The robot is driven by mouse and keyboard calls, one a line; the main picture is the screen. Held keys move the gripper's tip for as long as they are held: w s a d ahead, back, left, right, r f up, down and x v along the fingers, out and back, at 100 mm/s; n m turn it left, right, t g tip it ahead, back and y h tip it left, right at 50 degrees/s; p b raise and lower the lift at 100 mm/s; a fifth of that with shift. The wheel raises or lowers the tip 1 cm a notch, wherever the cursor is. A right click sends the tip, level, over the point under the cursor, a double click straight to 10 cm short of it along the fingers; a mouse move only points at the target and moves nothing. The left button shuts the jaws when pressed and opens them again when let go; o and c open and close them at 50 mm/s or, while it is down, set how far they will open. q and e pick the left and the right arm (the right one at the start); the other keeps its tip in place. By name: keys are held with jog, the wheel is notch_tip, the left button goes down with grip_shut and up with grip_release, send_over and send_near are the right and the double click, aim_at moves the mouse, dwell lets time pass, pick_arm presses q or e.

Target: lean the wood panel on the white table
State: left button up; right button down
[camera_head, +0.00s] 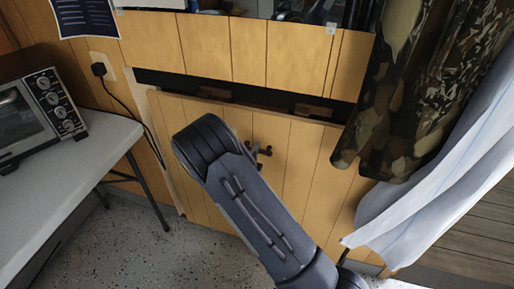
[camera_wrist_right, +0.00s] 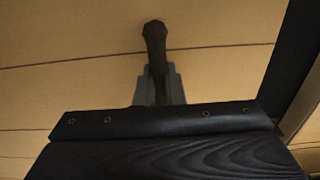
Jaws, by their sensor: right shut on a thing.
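The wood panel (camera_head: 307,160) is a light brown board with vertical grooves, upright against the wall in the middle of the head view. A dark gap shows along its top edge. A dark handle (camera_head: 264,151) stands out from its face. It also shows in the right wrist view (camera_wrist_right: 154,40). My right gripper (camera_wrist_right: 158,88) is shut on this handle, with the panel face (camera_wrist_right: 80,60) close behind. In the head view my right arm hides most of the gripper and part of the panel. The white table (camera_head: 105,142) is at the left, apart from the panel. My left gripper is not in view.
A toaster oven (camera_head: 38,115) stands on the table. A black cord hangs from a wall plug (camera_head: 99,69) between table and panel. A camouflage cloth (camera_head: 415,90) and a white cloth (camera_head: 440,185) hang at the right. Speckled floor (camera_head: 125,235) is clear between table and panel.

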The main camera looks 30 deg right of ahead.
jog(key=shift+s+a+r, duration=0.2)
jog(key=shift+a+r, duration=0.05)
jog(key=shift+r, duration=0.1)
dwell(0.3)
jog(key=shift+p+v, duration=0.4)
jog(key=shift+v, duration=0.5)
jog(key=shift+r, duration=0.15)
jog(key=shift+s+a+r+p, duration=0.2)
jog(key=shift+s+a+p, duration=0.25)
jog(key=shift+s, duration=0.3)
jog(key=shift+s+a+r+p, duration=0.2)
jog(key=shift+s+a+p, duration=0.25)
jog(key=shift+s, duration=0.25)
